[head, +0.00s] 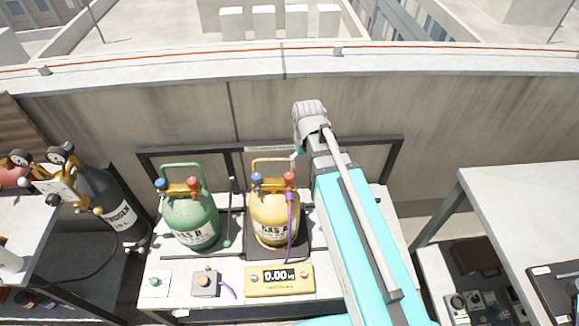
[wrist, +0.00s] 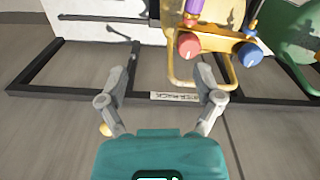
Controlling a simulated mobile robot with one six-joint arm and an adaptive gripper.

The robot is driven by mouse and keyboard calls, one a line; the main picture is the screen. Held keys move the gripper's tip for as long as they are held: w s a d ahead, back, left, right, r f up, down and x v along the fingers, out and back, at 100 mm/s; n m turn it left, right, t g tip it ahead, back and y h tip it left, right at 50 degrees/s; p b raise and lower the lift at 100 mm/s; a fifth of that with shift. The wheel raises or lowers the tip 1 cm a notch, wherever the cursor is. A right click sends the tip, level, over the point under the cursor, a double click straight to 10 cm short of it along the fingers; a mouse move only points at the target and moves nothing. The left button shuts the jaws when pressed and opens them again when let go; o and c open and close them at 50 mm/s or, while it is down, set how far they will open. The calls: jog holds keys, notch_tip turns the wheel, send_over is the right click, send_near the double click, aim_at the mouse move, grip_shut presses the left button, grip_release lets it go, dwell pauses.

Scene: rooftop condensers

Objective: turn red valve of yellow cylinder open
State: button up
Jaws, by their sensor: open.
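The yellow cylinder (head: 275,217), labelled GAS A, stands upright on a dark scale plate. Its red valve (head: 290,179) is at the top right, with a blue valve (head: 257,180) at the top left. A purple hose hangs below the red valve. My gripper (wrist: 166,57) is open and empty. Its right finger appears close to the red valve, but I cannot tell whether they touch. In the head view my wrist hides most of the gripper.
A green cylinder (head: 191,222) with its own red and blue valves stands left of the yellow one. A dark rack frame (head: 355,141) runs behind both. A yellow scale display (head: 279,281) reads 0.00 in front. A grey nitrogen cylinder (head: 113,205) stands farther left.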

notch_tip(320, 180, up, 4)
jog(key=n+p, duration=0.1)
jog(key=p, duration=0.2)
send_over(289, 175)
jog(key=shift+f+b, duration=0.15)
jog(key=shift+b, duration=0.2)
notch_tip(289, 175, down, 14)
jog(key=b, duration=1.3)
jog(key=shift+r, duration=0.25)
jog(key=shift+c, duration=0.3)
jog(key=c, duration=1.1)
